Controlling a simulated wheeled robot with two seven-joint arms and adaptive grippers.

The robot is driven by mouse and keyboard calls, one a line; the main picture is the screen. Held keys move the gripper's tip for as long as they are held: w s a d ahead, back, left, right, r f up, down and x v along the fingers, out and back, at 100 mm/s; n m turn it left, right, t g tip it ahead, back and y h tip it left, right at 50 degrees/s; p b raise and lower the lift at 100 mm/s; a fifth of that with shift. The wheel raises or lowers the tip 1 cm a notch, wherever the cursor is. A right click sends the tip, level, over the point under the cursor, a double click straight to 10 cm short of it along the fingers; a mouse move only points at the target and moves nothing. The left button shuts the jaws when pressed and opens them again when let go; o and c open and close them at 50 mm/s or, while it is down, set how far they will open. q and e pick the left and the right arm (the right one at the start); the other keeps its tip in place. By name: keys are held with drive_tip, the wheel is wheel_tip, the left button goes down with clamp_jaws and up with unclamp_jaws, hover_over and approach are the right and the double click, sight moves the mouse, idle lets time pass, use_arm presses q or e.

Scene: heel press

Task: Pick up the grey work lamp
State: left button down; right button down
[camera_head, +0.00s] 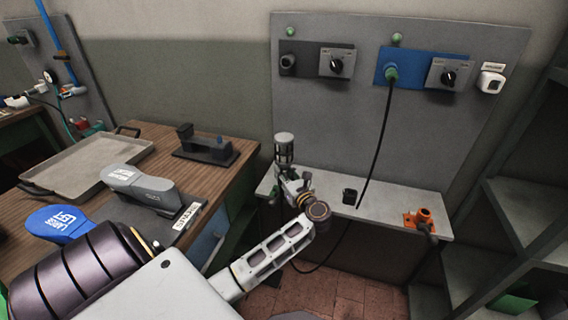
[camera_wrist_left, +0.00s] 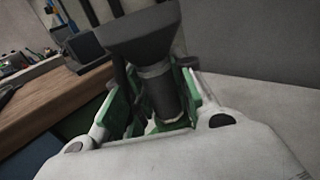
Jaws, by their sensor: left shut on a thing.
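The grey work lamp (camera_head: 284,149) stands upright at the left end of the narrow grey shelf in the head view. Its grey caged head shows above my left gripper (camera_head: 291,187), whose arm comes in from the left and hides the lower part. In the left wrist view the lamp (camera_wrist_left: 158,88) is a dark grey body with a flared top. It sits between the green-padded fingers of my left gripper (camera_wrist_left: 160,115), which is shut on it. I cannot tell whether its base touches the shelf. My right gripper is not in view.
The narrow shelf (camera_head: 385,218) carries a small black part (camera_head: 349,196) and an orange fixture (camera_head: 422,219). A black cable (camera_head: 378,140) hangs from the wall panel (camera_head: 330,100) down to the shelf. A wooden bench (camera_head: 225,168) with a tray stands left; grey shelving (camera_head: 515,205) stands right.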

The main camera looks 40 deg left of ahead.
sight(284, 136)
use_arm(q)
drive_tip(key=shift+r, duration=0.1)
wheel_tip(284, 136, up, 9)
drive_tip(key=shift+f, duration=0.2)
drive_tip(key=shift+r, duration=0.6)
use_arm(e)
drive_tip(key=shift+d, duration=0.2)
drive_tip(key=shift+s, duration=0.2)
use_arm(q)
drive_tip(key=shift+r+p, duration=0.65)
drive_tip(key=shift+r, duration=0.1)
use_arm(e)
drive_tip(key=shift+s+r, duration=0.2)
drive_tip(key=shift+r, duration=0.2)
use_arm(q)
drive_tip(key=shift+r+p, duration=0.6)
drive_tip(key=shift+r, duration=0.55)
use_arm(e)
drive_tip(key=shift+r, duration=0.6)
use_arm(q)
drive_tip(key=shift+r, duration=0.1)
